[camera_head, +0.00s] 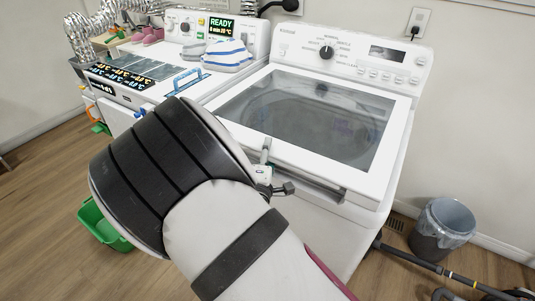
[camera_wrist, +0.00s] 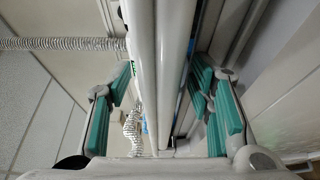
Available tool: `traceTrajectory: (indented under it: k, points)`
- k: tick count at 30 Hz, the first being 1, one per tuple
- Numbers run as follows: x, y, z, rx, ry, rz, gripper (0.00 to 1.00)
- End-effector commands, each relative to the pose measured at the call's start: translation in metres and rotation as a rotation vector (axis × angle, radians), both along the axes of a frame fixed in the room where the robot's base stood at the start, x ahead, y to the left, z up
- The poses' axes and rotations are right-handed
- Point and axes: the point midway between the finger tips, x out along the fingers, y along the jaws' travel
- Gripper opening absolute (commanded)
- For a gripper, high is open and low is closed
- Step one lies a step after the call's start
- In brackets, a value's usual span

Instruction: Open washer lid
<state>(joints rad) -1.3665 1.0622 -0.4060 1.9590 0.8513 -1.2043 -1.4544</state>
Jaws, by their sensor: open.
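The white top-load washer (camera_head: 350,49) stands at centre right in the head view. Its glass-topped lid (camera_head: 345,159) lies shut, flat over the top. My gripper (camera_head: 268,170) is at the lid's front edge, left of its middle, partly hidden by my own arm. In the wrist view my gripper (camera_wrist: 162,78) is open, with teal pads on both sides. A long white edge (camera_wrist: 145,50) runs between the pads. It looks like the washer's front rim or lid edge; I cannot tell which, or whether the pads touch it.
A second white machine (camera_head: 186,27) with a lit display stands at left, a striped cloth (camera_head: 230,55) on it. A green bin (camera_head: 99,226) is on the floor at lower left. A grey trash can (camera_head: 443,237) and a vacuum tube (camera_head: 450,273) lie right of the washer.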

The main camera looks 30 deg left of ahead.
Motion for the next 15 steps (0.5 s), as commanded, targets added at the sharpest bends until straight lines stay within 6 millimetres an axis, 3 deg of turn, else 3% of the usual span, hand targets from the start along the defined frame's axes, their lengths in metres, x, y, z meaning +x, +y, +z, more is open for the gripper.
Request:
traceTrajectory:
  k: [2, 8, 15]
  points:
    - [-0.0001, -0.0001, 0.0, 0.0, 0.0, 0.0, 0.47]
    - [-0.0002, -0.0003, 0.0, 0.001, 0.0, -0.001, 0.02]
    - [-0.0003, -0.0003, 0.0013, 0.001, 0.003, -0.001, 0.0]
